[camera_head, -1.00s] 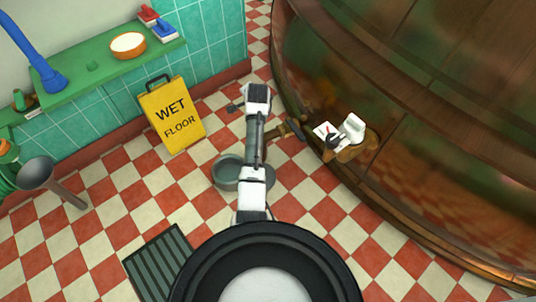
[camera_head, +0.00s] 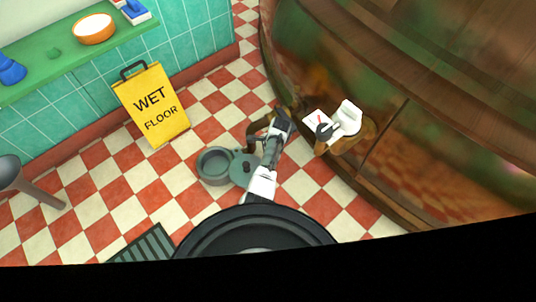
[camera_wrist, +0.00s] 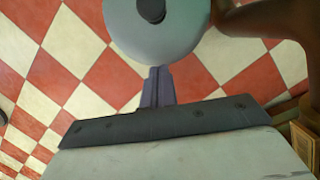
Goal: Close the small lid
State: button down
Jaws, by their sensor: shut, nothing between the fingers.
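A small grey-green round pot (camera_head: 213,166) stands low by the copper kettle, its top uncovered. Its grey-green lid (camera_head: 240,174), with a dark knob, sits to the right of the opening, partly behind my arm. In the wrist view the lid (camera_wrist: 172,42) fills the top middle, its dark knob cut by the upper edge. My gripper (camera_wrist: 159,70) is shut and empty, its fingertips just below the lid's rim in the picture. I cannot tell whether they touch it. In the head view I cannot make out the fingers.
The large copper kettle (camera_head: 430,165) fills the right, with a white gauge-like fitting (camera_head: 346,119) on its side. A yellow wet-floor sign (camera_head: 152,106) stands at the left. A dark grate (camera_head: 145,246) lies lower left. Checkered floor is open between sign and grate.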

jog(key=shift+b+x, duration=0.3)
jog(key=shift+x, duration=0.9)
jog(key=a, duration=0.2)
jog(key=shift+s+a+r+p, duration=0.1)
jog(key=shift+a+r+p, duration=0.2)
jog(key=shift+r+p, duration=0.05)
jog(key=shift+a, duration=0.6)
jog(key=shift+s, duration=0.1)
